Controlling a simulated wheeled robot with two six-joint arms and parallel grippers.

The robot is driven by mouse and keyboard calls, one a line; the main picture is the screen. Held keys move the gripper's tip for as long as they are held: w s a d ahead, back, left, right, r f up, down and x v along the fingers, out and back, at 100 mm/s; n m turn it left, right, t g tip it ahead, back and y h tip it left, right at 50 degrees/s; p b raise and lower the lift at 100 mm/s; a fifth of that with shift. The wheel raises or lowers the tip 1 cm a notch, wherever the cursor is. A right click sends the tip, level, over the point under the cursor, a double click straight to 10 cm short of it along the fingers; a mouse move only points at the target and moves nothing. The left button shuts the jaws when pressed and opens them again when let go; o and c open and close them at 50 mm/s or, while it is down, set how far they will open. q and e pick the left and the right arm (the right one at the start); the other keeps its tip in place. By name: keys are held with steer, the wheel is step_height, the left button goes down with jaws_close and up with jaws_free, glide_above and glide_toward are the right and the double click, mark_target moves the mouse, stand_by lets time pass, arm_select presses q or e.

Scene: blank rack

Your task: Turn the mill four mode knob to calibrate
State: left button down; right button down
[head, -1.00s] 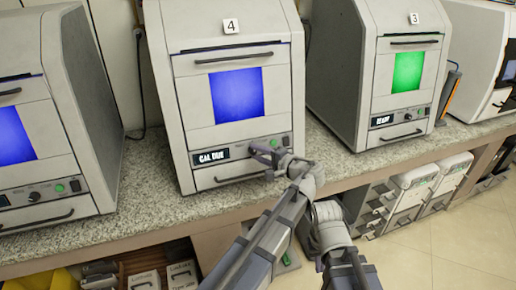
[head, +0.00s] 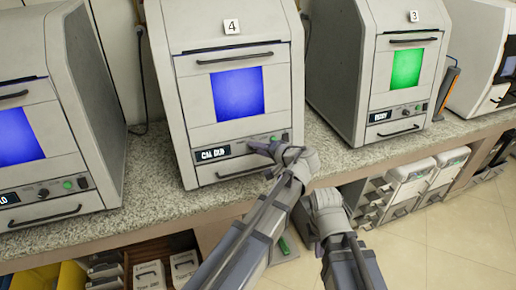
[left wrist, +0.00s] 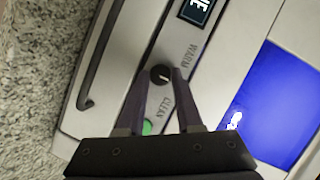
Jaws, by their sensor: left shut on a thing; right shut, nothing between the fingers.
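Mill four (head: 175,100) is the grey cabinet labelled 4, with a blue window and a display (head: 212,154) that seems to read CAL DUE. My left gripper (head: 256,147) is at its front panel. In the left wrist view the fingers are shut on the black mode knob (left wrist: 160,74), one on each side. The labels WARM and CLEAN show beside the knob; I see no calibrate label. The knob's pointer is too small to read surely. My right gripper (head: 307,224) is low in front of the counter, shut, with its fingertips largely hidden.
A green button (left wrist: 147,127) is close to the fingers. Mill four's door handle (left wrist: 98,60) runs below the panel. Mill 3 (head: 350,90), with a green window, stands to the right; another blue-windowed mill (head: 95,110) stands to the left. Bare granite counter (head: 150,165) lies between them.

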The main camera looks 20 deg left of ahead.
arm_select(q)
steer(key=c, duration=0.6)
jaws_free()
arm_select(e)
steer(key=shift+r, duration=0.1)
